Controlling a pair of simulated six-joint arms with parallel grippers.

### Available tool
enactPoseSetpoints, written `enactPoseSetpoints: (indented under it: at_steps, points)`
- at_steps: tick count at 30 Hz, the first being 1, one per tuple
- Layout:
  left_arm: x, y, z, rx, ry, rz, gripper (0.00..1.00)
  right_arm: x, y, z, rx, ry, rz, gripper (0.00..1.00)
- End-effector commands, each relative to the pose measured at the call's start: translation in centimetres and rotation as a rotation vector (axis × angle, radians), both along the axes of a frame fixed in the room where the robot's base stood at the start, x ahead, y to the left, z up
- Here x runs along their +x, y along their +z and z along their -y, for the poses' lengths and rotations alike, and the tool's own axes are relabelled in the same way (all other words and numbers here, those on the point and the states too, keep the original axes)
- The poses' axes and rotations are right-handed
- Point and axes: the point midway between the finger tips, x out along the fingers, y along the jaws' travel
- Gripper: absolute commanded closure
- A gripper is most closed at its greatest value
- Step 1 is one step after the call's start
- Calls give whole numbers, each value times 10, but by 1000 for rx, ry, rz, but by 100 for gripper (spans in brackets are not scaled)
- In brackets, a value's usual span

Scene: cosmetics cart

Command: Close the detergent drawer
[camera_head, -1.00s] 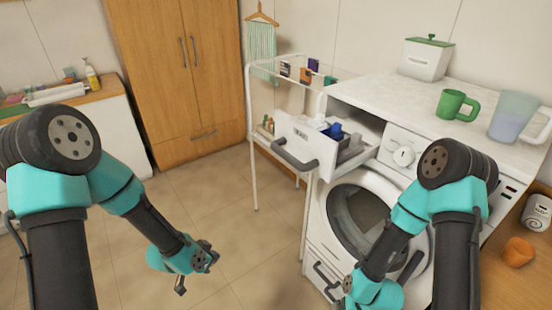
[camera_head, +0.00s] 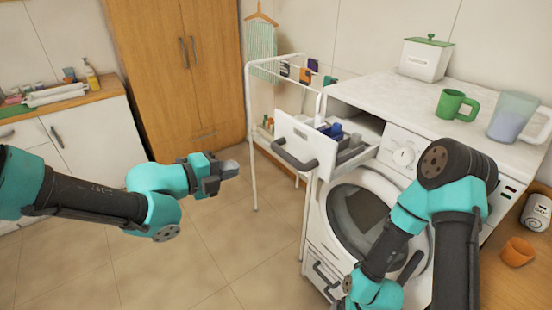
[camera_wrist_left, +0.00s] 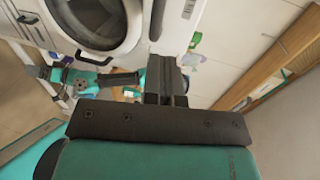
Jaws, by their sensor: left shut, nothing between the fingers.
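The detergent drawer (camera_head: 304,148) is pulled out of the white washing machine (camera_head: 358,218) at its upper left. It has a white front with a dark grey handle (camera_head: 294,158), and blue and grey items show inside. My left gripper (camera_head: 230,170) is shut and empty, to the left of the drawer front and apart from it, pointing right. It also shows in the left wrist view (camera_wrist_left: 165,95), with fingertips together. My right arm hangs in front of the washer door, and its fingers are not clearly visible at the lower edge of the head view.
A white drying rack (camera_head: 252,130) stands left of the washer, close behind the drawer. A green mug (camera_head: 452,104), a clear jug (camera_head: 512,116) and a white container (camera_head: 425,60) stand on the counter top. The floor left of the washer is clear.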

Motion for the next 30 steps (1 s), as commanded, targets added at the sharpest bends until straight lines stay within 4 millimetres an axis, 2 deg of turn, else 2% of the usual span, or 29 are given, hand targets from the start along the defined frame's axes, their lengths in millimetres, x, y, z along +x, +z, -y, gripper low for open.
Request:
enactPoseSetpoints:
  at_steps: [5, 11, 30]
  points:
    - [1, -1, 1, -1, 2, -3, 100, 0, 0, 0, 0, 0, 0, 6]
    - [9, -3, 11, -1, 1, -4, 100, 0, 0, 0, 0, 0, 0, 6]
    - [67, -23, 90, -1, 1, -5, 100, 0, 0, 0, 0, 0, 0, 6]
